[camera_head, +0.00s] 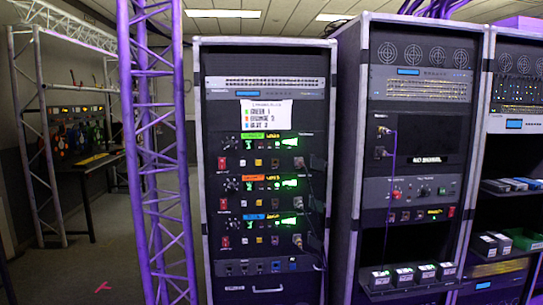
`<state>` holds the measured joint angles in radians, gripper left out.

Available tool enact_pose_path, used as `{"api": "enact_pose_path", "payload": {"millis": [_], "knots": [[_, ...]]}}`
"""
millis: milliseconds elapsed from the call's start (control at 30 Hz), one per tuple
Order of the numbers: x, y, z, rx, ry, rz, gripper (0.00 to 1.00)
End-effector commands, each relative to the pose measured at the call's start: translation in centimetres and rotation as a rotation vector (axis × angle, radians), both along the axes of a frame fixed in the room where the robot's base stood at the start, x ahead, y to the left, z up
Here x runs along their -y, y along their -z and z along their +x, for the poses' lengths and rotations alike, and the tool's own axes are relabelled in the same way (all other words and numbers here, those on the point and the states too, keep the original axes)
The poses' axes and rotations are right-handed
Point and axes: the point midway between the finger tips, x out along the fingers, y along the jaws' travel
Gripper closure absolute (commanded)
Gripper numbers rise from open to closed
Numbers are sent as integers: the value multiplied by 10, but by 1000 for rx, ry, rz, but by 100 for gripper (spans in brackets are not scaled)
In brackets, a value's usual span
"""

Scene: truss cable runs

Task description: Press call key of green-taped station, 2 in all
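The green-taped station (251,135) is the top one of three similar units in the left rack. It has a green tape strip, a lit green display, a red switch at its left and a row of small square keys (258,162). I cannot tell which key is the call key. Below it are the orange-taped station (253,179) and the blue-taped station (253,217). A white sheet (266,113) above them lists green, orange and blue with numbers too small to read surely. My gripper is not in view.
A purple-lit truss column (160,190) stands just left of the left rack. A second rack (415,150) and an open shelf rack (512,180) stand at the right. A table (85,162) is at the back left. Floor at the left (75,270) is mostly clear, with a small red mark.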

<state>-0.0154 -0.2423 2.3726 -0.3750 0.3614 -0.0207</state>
Motion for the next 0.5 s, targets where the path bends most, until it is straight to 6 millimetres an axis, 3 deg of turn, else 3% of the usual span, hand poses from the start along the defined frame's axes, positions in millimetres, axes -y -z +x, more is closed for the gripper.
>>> {"api": "enact_pose_path", "payload": {"millis": [33, 100, 500], "knots": [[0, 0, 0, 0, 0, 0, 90], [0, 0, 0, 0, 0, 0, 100], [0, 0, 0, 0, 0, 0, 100]]}}
